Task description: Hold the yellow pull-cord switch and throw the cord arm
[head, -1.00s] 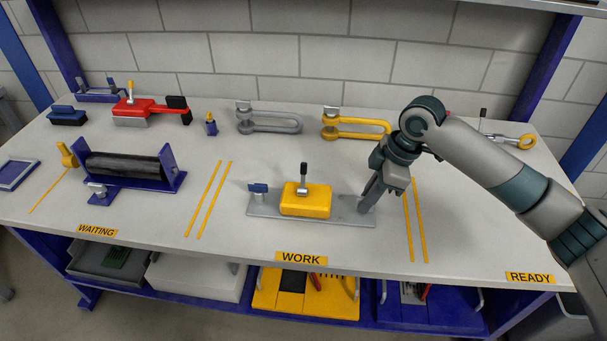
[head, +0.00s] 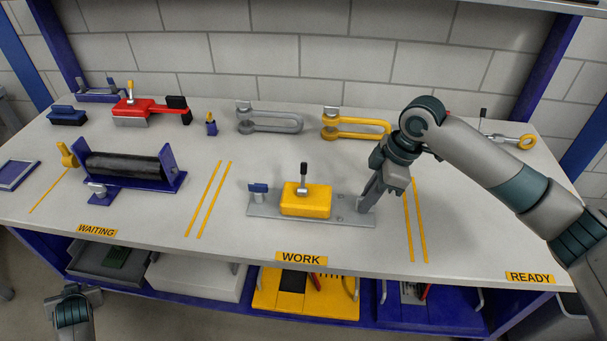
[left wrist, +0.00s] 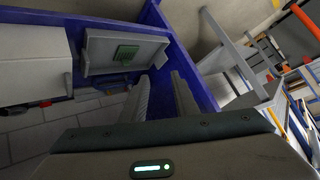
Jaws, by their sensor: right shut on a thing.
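The yellow pull-cord switch (head: 305,203) sits on a flat grey base plate (head: 352,219) in the WORK area. Its cord arm (head: 303,176), a short lever with a black grip, stands upright on top. My right gripper (head: 366,203) is shut on the right end of the plate, apart from the yellow body. My left gripper (head: 74,292) is low at the front left, off the bench. In the left wrist view its two fingers (left wrist: 162,100) stand apart with nothing between them.
A blue roller frame (head: 128,165) stands at left in WAITING. A red switch (head: 140,112), a grey shackle (head: 268,122) and a yellow shackle (head: 350,128) lie along the back. Trays fill the shelf below. The bench around the switch is clear.

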